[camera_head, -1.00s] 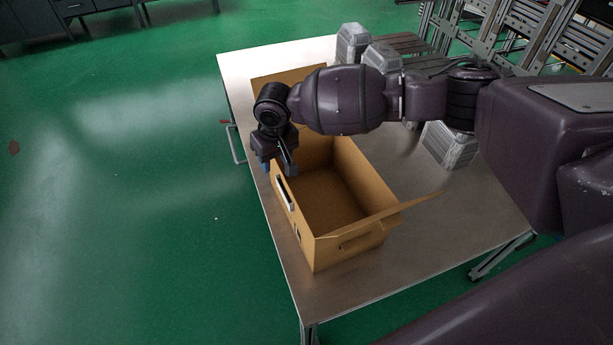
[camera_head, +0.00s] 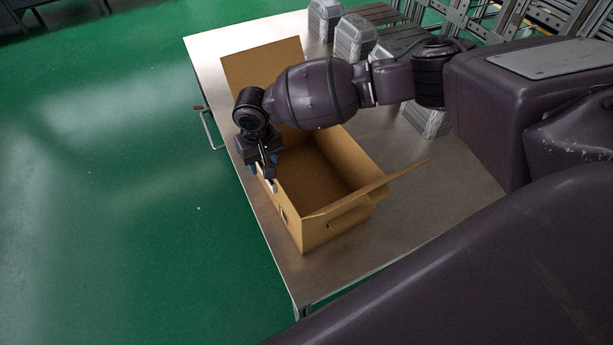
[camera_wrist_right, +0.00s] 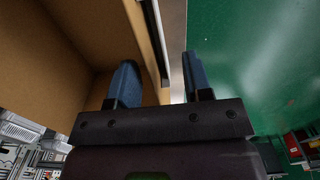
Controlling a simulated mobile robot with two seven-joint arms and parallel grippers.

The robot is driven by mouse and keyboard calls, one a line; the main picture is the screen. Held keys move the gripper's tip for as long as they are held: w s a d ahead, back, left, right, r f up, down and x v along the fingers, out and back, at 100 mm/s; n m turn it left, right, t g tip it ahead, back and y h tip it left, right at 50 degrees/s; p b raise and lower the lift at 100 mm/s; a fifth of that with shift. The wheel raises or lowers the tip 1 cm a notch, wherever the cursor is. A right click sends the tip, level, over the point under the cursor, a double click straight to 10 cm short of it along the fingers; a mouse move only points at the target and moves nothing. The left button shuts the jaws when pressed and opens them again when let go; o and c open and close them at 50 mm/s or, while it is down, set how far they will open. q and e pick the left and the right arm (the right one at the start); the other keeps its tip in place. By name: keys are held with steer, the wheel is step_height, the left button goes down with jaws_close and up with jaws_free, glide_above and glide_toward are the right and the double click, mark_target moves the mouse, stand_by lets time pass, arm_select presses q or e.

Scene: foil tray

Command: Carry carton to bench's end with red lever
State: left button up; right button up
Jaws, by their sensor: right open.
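The open brown carton (camera_head: 316,236) stands on the metal-topped bench (camera_head: 400,225), near its left edge, flaps spread. It also fills the left of the right wrist view (camera_wrist_right: 55,60). The red lever (camera_head: 198,107) sits on a grey bar at the bench's left side, toward the far end. My right gripper (camera_head: 268,180) is at the carton's left wall. In the right wrist view, its blue fingers (camera_wrist_right: 160,82) are apart, with the carton wall's edge between them; contact is unclear. My left gripper is not in view.
Several grey ribbed cases (camera_head: 355,37) stand along the bench's far right side, partly hidden by my right arm. Metal racks (camera_head: 480,30) stand behind them. Green floor (camera_head: 100,200) lies open left of the bench. The bench top is bare in front of the carton.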

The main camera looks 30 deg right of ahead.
step_height(320, 180, down, 4)
steer(key=shift+b, duration=0.45)
steer(key=shift+r, duration=0.15)
steer(key=shift+c, duration=0.2)
jaws_close()
